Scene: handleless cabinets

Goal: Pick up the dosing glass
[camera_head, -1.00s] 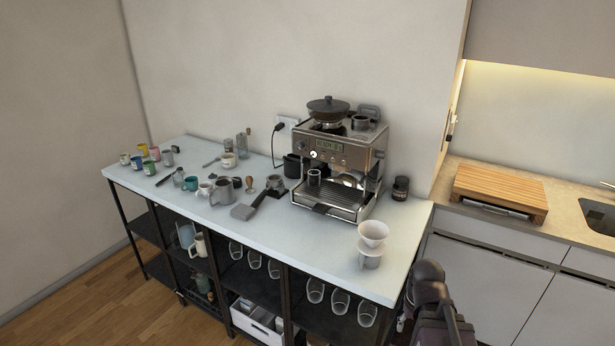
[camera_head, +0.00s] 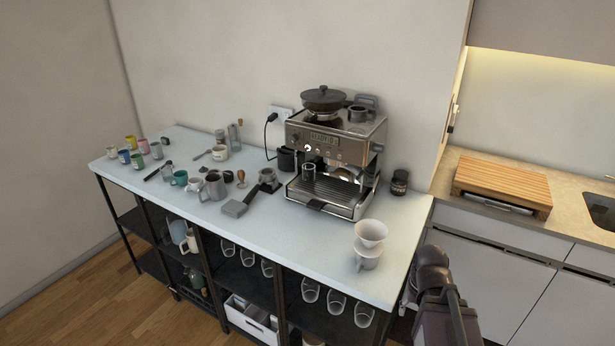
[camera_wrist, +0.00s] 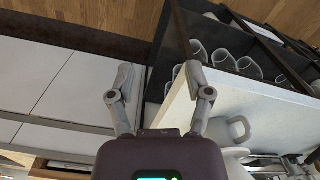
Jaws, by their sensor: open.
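I cannot tell for sure which one is the dosing glass. In the wrist view my gripper (camera_wrist: 158,76) is open and empty, its fingers apart beside the corner of the white counter (camera_wrist: 255,105). Shelf glasses (camera_wrist: 222,60) show beyond it. In the head view my arm is at the lower right; its fingertips do not show there.
A white dripper (camera_head: 370,233) on a cup stands near the counter's right end. A jug (camera_head: 213,186), a portafilter (camera_head: 238,206) and several cups crowd the left half. A dark jar (camera_head: 399,183) stands right of the machine. The front middle of the counter is clear.

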